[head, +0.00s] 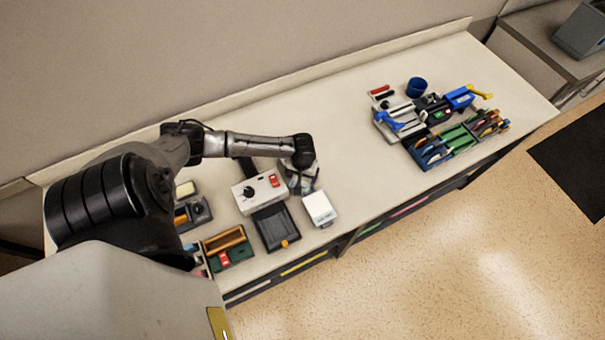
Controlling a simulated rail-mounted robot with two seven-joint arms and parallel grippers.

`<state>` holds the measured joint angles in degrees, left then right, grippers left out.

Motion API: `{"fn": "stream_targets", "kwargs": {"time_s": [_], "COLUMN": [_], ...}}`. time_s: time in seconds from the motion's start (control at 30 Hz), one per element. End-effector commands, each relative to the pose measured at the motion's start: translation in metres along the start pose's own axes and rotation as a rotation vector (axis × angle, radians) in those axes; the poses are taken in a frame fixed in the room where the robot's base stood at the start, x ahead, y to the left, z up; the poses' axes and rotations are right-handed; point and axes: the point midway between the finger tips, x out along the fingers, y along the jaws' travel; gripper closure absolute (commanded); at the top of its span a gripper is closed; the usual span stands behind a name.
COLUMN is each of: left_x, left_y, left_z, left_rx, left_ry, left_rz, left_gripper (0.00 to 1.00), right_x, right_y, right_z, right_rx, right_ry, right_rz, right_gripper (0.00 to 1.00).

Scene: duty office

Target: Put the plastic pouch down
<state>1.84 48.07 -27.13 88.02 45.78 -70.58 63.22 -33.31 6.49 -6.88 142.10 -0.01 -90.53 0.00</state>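My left arm reaches in from the left over the long table (345,130). My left gripper (303,182) points down just above or at the tabletop, between a grey control box and a small white-topped block. Its fingers are small and partly hidden by the wrist, so I cannot tell how far apart they are. A greyish, partly clear patch shows around the fingers, but I cannot tell whether it is the plastic pouch. No pouch can be made out clearly elsewhere. My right gripper is not in view.
The grey control box (259,193) with a red switch, a black tray (276,228) and the white-topped block (320,208) crowd the gripper. A green-and-orange tray (228,247) is nearer the front. Tool trays (455,140) and a blue cup (416,87) stand right. The table's middle is clear.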

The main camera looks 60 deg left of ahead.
Motion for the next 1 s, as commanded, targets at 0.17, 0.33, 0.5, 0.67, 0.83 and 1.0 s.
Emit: {"fn": "stream_targets", "kwargs": {"time_s": [0.17,0.33,0.5,0.67,0.83,1.0], "left_x": [0.0038,0.0038,0.0068,0.0065,0.0065,-0.0009], "left_y": [0.0003,0.0002,0.0002,0.0001,0.0001,0.0003], "left_z": [-0.0002,-0.0001,-0.0003,-0.0002,-0.0002,-0.0002], "left_rx": [0.001,0.001,0.001,0.001,0.001,0.001], "left_ry": [0.001,0.001,0.001,0.001,0.001,0.001], "left_rz": [0.000,0.000,0.000,0.000,0.000,0.001], "left_gripper": [0.42,0.42,0.15,0.00,0.00,0.00], "right_x": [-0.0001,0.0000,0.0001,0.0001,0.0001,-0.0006], "right_y": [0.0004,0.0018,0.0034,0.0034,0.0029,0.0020], "right_z": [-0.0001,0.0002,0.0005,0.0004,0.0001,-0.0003], "right_rx": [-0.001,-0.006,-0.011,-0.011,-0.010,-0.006], "right_ry": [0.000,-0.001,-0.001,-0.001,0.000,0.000], "right_rz": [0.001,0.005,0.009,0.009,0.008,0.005], "right_gripper": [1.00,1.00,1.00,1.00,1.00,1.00]}}
